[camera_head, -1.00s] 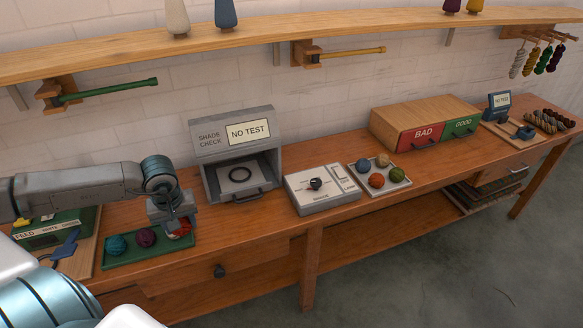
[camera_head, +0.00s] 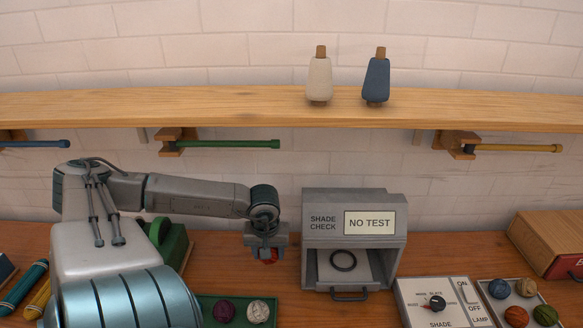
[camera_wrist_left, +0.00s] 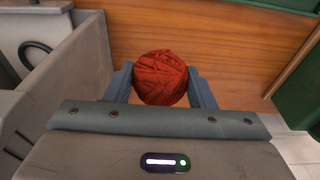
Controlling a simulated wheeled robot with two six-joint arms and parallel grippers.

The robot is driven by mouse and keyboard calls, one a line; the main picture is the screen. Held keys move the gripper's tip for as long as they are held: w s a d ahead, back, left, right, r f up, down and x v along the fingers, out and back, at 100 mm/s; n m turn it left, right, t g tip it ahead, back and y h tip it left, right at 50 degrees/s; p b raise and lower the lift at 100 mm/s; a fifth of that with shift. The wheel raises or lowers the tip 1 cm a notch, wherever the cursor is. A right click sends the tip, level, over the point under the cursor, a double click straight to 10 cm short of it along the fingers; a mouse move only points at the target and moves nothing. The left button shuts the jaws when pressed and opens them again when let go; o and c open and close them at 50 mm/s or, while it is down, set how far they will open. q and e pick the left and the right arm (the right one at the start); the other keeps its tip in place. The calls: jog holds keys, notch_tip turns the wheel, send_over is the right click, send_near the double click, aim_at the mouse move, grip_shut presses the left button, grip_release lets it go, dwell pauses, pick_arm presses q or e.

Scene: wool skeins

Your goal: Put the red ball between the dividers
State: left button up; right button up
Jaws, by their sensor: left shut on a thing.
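The red wool ball (camera_head: 269,259) is in my left gripper (camera_head: 266,256), above the table just left of the shade check booth. In the left wrist view the ball (camera_wrist_left: 160,77) sits between the two fingers of the gripper (camera_wrist_left: 161,88), which are shut on it. Most of the ball is hidden by the gripper in the head view. I cannot pick out any dividers. My right gripper is not in view.
The grey shade check booth (camera_head: 322,199) reads NO TEST and has a dark ring (camera_head: 343,261) inside. A green tray (camera_head: 238,300) holds a purple ball (camera_head: 223,312) and a pale ball (camera_head: 258,312). A light tray (camera_head: 483,292) of several balls stands right of the control box (camera_head: 412,288).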

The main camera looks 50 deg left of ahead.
pick_arm(q)
send_over(271, 280)
jog(key=f, duration=0.4)
jog(key=shift+s+d+b, duration=0.15)
jog(key=shift+s+b, duration=0.05)
jog(key=shift+b, duration=0.1)
jog(key=shift+d+f, duration=0.1)
jog(key=shift+f, duration=0.7)
jog(key=shift+f+p, duration=0.4)
jog(key=shift+f, duration=1.6)
jog(key=shift+f+b, duration=0.2)
jog(key=shift+b, duration=0.1)
jog(key=o, duration=1.1)
jog(key=shift+c, duration=0.2)
